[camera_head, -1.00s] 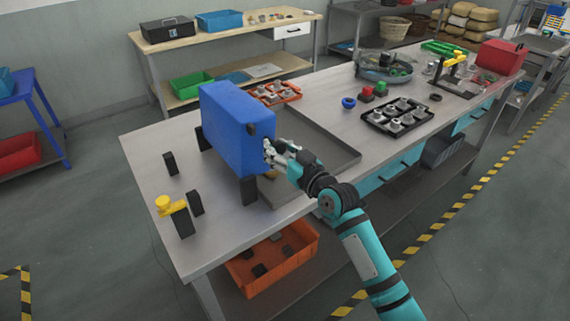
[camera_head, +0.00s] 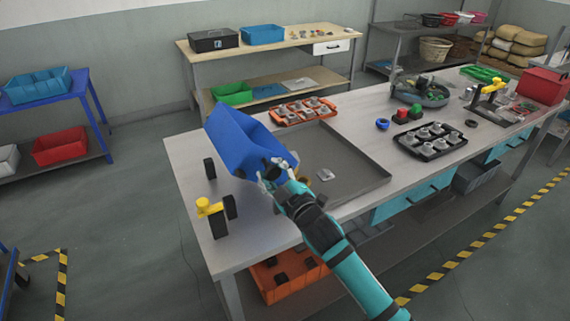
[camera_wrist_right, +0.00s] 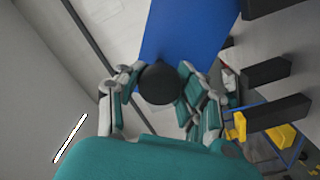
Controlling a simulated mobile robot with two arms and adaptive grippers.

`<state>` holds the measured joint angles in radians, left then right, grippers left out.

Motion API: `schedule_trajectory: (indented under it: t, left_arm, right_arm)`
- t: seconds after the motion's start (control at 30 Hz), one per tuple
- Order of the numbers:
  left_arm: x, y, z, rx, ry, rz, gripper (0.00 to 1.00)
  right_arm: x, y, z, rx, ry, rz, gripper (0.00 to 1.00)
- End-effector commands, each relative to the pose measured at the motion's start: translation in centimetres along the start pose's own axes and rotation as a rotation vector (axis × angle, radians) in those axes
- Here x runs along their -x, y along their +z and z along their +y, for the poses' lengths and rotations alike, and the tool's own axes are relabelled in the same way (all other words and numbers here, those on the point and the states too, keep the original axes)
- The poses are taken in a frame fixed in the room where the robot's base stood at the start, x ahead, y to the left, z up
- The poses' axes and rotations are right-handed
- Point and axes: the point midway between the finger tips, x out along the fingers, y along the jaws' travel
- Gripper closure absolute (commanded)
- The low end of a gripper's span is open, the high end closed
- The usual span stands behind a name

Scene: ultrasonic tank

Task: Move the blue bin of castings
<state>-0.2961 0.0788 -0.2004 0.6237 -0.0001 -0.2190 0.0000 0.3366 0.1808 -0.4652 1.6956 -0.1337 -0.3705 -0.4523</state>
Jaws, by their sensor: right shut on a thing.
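The blue bin (camera_head: 240,142) is tilted above the left part of the grey workbench, beside a shallow grey tray (camera_head: 352,172). My right gripper (camera_head: 270,176) is at the bin's near right end. In the right wrist view its fingers (camera_wrist_right: 160,88) close around a round black knob (camera_wrist_right: 161,82) at the blue bin (camera_wrist_right: 190,30). One small grey piece (camera_head: 325,175), perhaps a casting, lies in the tray. The bin's contents cannot be made out. My left gripper is not in view.
Black posts (camera_head: 210,168) and a yellow-topped clamp (camera_head: 209,207) stand left of the bin. An orange tray (camera_head: 304,112) and a black tray (camera_head: 431,140) of grey parts lie farther back and right. An orange bin (camera_head: 290,277) sits on the lower shelf.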

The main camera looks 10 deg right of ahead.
Motion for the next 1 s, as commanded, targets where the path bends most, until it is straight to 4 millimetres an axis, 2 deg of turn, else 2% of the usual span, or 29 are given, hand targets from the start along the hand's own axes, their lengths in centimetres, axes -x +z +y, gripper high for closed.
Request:
schedule_trajectory:
  t: [0.03, 0.5, 0.8, 1.0]
  left_arm:
    - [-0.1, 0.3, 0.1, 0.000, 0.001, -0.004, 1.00]
    - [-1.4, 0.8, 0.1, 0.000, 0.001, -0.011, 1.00]
    - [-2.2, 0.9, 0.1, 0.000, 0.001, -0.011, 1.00]
    - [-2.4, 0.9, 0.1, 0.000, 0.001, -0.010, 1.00]
  right_arm:
    - [0.1, -0.1, -1.2, 0.034, -0.012, -0.004, 1.00]
    - [0.1, -1.2, -6.1, 0.455, -0.012, -0.005, 1.00]
    - [0.1, -1.2, -8.1, 0.628, -0.011, -0.004, 1.00]
    - [0.1, -1.2, -8.6, 0.685, -0.011, -0.005, 1.00]
